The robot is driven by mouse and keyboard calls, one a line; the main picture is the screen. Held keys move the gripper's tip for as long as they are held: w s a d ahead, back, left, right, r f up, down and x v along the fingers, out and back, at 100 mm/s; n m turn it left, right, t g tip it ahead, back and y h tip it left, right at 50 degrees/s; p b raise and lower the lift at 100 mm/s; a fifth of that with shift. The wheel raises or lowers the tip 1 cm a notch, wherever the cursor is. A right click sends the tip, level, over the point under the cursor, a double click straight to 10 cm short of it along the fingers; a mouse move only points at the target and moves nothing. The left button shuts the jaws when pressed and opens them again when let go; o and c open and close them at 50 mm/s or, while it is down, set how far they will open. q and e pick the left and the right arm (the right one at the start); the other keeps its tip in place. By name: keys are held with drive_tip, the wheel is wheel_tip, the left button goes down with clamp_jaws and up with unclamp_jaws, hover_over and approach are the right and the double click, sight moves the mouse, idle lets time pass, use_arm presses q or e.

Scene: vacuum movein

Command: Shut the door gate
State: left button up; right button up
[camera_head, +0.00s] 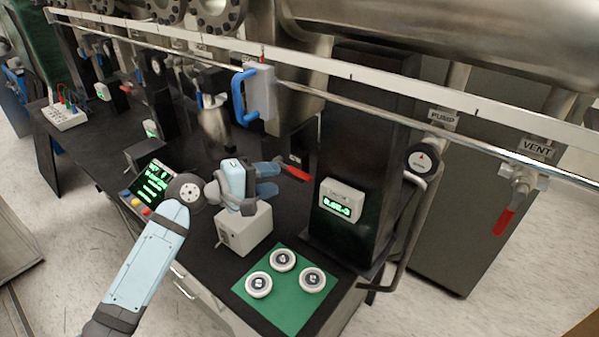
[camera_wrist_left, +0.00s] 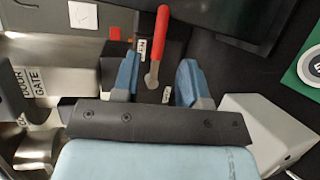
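The red door gate lever (camera_head: 295,172) sticks out beside the black column in the head view. In the left wrist view the red lever (camera_wrist_left: 162,35) points upward, and its metal pivot end lies between my fingers as seen from there. A metal part labelled DOOR GATE (camera_wrist_left: 32,88) is at the left of that view. My left gripper (camera_head: 276,179) is open, its two blue fingers (camera_wrist_left: 157,68) apart on either side of the lever's lower end. I cannot tell whether either finger touches it. The gate itself is not clearly visible. My right gripper is not in view.
A black column with a green-digit display (camera_head: 341,200) stands right of the lever. A white box (camera_head: 244,229) sits below my gripper. A green mat (camera_head: 290,307) holds three round white parts. A rail with a blue-handled block (camera_head: 262,93) crosses above. Another red lever (camera_head: 504,221) hangs at right.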

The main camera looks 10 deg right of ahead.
sight(296, 174)
use_arm(q)
drive_tip(key=x, duration=0.7)
drive_tip(key=shift+w+d+f, duration=0.1)
drive_tip(key=shift+d, duration=0.2)
clamp_jaws()
